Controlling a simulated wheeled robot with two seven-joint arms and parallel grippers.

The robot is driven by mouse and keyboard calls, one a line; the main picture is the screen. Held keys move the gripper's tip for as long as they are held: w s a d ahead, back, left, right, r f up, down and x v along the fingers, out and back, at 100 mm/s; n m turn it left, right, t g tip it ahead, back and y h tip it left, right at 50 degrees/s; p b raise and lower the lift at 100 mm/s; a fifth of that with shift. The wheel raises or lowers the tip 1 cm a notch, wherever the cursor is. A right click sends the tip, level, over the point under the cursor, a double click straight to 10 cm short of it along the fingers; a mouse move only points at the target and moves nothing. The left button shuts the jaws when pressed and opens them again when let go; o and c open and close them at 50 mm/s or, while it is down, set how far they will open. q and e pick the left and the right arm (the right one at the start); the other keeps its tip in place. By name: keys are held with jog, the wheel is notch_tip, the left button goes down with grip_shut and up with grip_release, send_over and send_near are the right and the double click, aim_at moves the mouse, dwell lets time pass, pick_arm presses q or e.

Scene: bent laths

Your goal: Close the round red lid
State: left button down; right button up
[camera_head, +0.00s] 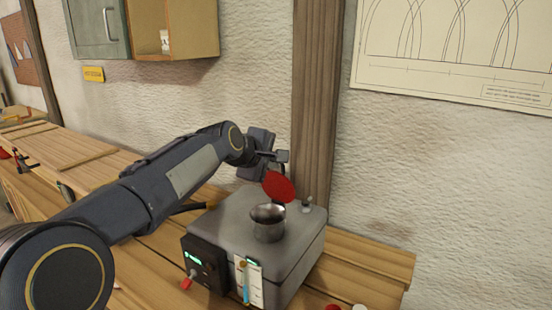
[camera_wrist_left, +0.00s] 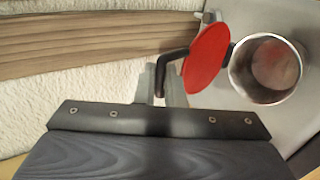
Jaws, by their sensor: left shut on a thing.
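The round red lid (camera_head: 279,187) stands open, steeply tilted, beside the round metal neck (camera_head: 268,226) on top of the grey box (camera_head: 299,236). In the left wrist view the lid (camera_wrist_left: 208,58) shows its red face next to the open neck (camera_wrist_left: 266,69), whose inside is visible. A bent black handle (camera_wrist_left: 171,65) reaches from the lid toward my gripper. My left gripper (camera_head: 274,165) is behind the lid, shut on this handle; the exact contact is small and partly hidden. My right gripper is not in view.
The box stands on a wooden bench (camera_head: 368,262) against a rough white wall. A wooden post (camera_head: 317,100) rises behind it. The box front carries a dark panel (camera_head: 205,264) with a red-tipped lever. A small knob (camera_head: 306,204) stands at the box's back right.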

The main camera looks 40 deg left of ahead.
pick_arm(q)
jog(key=shift+s+d+f, duration=0.2)
jog(key=shift+s+f, duration=1.55)
jog(key=shift+f, duration=0.05)
jog(key=shift+s+d+f, duration=0.2)
jog(key=shift+s+f, duration=1.55)
jog(key=shift+s+d+f, duration=0.2)
jog(key=shift+s+f, duration=1.55)
jog(key=shift+f, duration=0.05)
jog(key=c, duration=1.2)
grip_release()
jog(key=shift+o, duration=0.2)
jog(key=shift+s+r, duration=0.1)
jog(key=p+v, duration=0.4)
jog(key=v, duration=0.4)
jog(key=shift+s+r, duration=0.15)
jog(key=shift+s, duration=0.25)
